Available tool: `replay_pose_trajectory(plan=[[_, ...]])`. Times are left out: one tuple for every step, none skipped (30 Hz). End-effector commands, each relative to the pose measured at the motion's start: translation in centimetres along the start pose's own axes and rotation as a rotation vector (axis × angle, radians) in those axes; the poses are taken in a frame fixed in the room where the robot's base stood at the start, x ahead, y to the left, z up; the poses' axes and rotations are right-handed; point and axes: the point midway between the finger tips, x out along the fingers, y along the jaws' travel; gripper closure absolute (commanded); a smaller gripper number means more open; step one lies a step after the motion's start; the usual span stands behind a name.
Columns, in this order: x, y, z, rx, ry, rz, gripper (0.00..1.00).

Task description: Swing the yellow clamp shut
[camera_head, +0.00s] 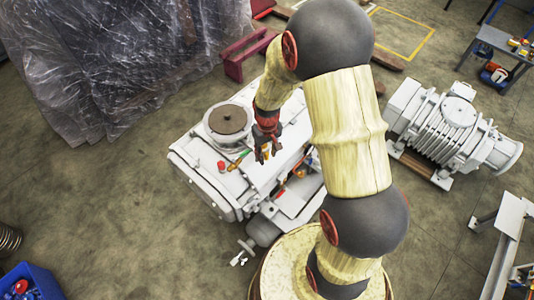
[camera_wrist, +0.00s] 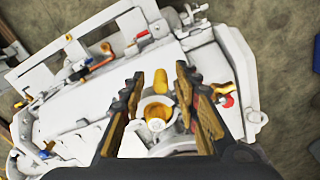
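The white pump (camera_head: 200,160) fills the middle of the head view, and its pale casing (camera_wrist: 75,110) fills much of the wrist view. My gripper (camera_head: 267,154) is over its top, right of the round brown-topped port. In the wrist view my gripper (camera_wrist: 159,73) is open, with one finger on each side of a short yellow piece (camera_wrist: 159,80), which looks like the yellow clamp. A white cup with a gold inside (camera_wrist: 157,116) sits just below that piece. I see no finger clearly touching either. Whether the clamp is open or shut cannot be told.
A red knob (camera_head: 221,165) stands on the pump. A second grey pump (camera_head: 450,130) stands at right, and plastic-wrapped goods (camera_head: 110,60) at upper left.

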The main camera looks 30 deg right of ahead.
Motion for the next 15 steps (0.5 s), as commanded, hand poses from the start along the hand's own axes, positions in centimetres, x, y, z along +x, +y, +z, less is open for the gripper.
replay_pose_trajectory(plan=[[0.0, 0.0, 0.0, 0.0, -0.001, 0.0, 0.69], [0.0, 0.0, 0.0, 0.0, -0.001, 0.0, 0.69], [0.0, 0.0, 0.0, 0.0, -0.001, 0.0, 0.69], [0.0, 0.0, 0.0, 0.0, -0.001, 0.0, 0.69], [0.0, 0.0, 0.1, 0.0, -0.001, 0.0, 0.69], [0.0, 0.0, 0.0, 0.0, -0.001, 0.0, 0.69], [-0.1, 0.0, 0.0, 0.0, -0.001, 0.0, 0.69], [-0.2, 0.0, 0.0, 0.0, 0.0, 0.0, 0.69], [-0.5, 0.0, 0.0, 0.0, 0.0, 0.0, 0.69], [-0.8, 0.0, 0.0, 0.0, 0.001, 0.0, 0.69], [-1.2, 0.0, -0.1, 0.0, 0.001, 0.0, 0.69], [-1.8, 0.0, -0.1, 0.0, 0.003, 0.0, 0.69], [-2.2, 0.0, -0.1, 0.0, 0.003, 0.0, 0.69], [-2.8, 0.0, -0.1, 0.0, 0.003, 0.0, 0.69], [-3.6, 0.0, -0.1, 0.0, 0.005, 0.001, 0.69]])
